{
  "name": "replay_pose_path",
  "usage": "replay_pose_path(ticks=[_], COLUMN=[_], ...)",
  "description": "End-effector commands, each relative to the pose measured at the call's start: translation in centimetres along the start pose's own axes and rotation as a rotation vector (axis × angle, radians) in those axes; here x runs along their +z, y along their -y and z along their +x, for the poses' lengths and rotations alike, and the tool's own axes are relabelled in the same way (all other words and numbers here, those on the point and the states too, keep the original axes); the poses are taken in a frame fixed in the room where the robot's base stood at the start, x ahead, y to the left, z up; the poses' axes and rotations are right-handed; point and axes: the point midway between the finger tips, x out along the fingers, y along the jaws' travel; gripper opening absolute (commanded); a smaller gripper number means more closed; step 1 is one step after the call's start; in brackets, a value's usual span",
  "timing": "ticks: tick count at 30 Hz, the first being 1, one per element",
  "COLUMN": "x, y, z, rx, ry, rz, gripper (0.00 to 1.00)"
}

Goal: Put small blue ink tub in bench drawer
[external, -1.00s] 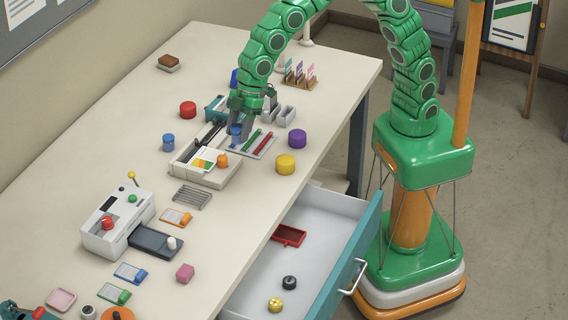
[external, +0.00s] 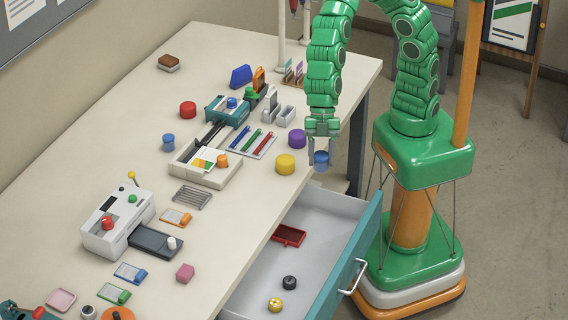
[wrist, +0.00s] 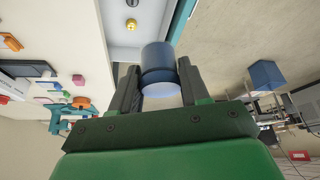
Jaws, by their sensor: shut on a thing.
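My gripper (external: 320,146) is shut on a small blue ink tub (external: 321,159) and holds it at the table's right edge, near the far end of the drawer. In the wrist view the tub (wrist: 159,68) sits upside down in the picture between the two fingers (wrist: 160,88). The bench drawer (external: 262,270) is pulled open below and to the left of my gripper. It holds a red tray (external: 288,236), a black round item (external: 289,283) and a yellow round item (external: 275,305).
Another blue tub (external: 168,142) stands on the bench (external: 110,150). Purple (external: 297,139) and yellow (external: 285,164) tubs stand near my gripper at the bench edge. The drawer's teal front (external: 350,262) stands out from the bench. Much of the drawer floor is clear.

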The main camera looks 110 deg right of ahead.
Motion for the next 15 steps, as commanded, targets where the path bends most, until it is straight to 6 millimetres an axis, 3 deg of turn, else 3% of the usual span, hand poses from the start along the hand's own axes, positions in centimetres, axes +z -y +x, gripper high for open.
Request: replay_pose_path(ticks=[2, 15], x=[-0.1, 2.9], y=[0.7, 0.5], z=[0.3, 6.0], rx=[-0.008, -0.007], ry=[0.0, 0.001], rz=[-0.016, -0.01], gripper=[0.1, 0.1])
